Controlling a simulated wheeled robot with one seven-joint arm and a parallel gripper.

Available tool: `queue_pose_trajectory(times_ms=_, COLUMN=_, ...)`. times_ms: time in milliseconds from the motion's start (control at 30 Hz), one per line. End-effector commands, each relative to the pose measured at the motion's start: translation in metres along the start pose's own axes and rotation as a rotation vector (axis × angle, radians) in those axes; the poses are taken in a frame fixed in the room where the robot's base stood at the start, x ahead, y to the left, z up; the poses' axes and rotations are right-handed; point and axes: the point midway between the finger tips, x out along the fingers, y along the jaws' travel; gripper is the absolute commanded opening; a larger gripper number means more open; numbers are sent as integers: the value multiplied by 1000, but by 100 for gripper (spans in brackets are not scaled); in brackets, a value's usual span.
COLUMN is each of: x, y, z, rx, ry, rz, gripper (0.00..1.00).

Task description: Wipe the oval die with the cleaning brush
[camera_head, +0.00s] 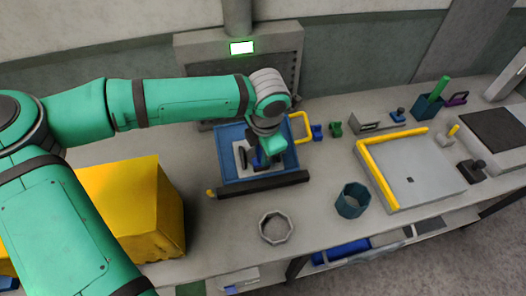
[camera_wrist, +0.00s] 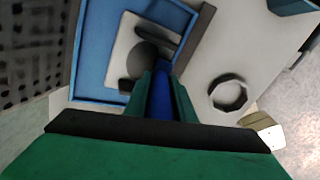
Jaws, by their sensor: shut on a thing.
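My gripper (camera_head: 264,154) is over the blue tray (camera_head: 226,136), pointing down. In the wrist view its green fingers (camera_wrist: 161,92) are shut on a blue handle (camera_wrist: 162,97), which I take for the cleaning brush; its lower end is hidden. A pale plate with a dark oval (camera_wrist: 146,56), likely the oval die, lies in the tray just beyond the fingertips. The plate (camera_head: 241,152) is partly hidden by my gripper in the head view. Dark bars flank the oval. I cannot tell whether the brush touches the die.
A dark bar (camera_head: 262,185) runs along the tray's front edge. An octagonal grey bowl (camera_head: 275,226) and a teal cup (camera_head: 352,201) stand in front and right. A yellow block (camera_head: 135,208) is at left. A grey board with yellow edging (camera_head: 412,172) lies farther right.

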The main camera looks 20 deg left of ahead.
Motion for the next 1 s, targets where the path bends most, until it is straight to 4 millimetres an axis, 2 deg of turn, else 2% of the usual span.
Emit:
queue_pose_trajectory(times_ms=600, x=-49, y=-16, z=-4, rx=1, ry=-1, rz=3, gripper=0)
queue_pose_trajectory(times_ms=1000, x=-56, y=-19, z=-5, rx=0, ry=-1, rz=1, gripper=0)
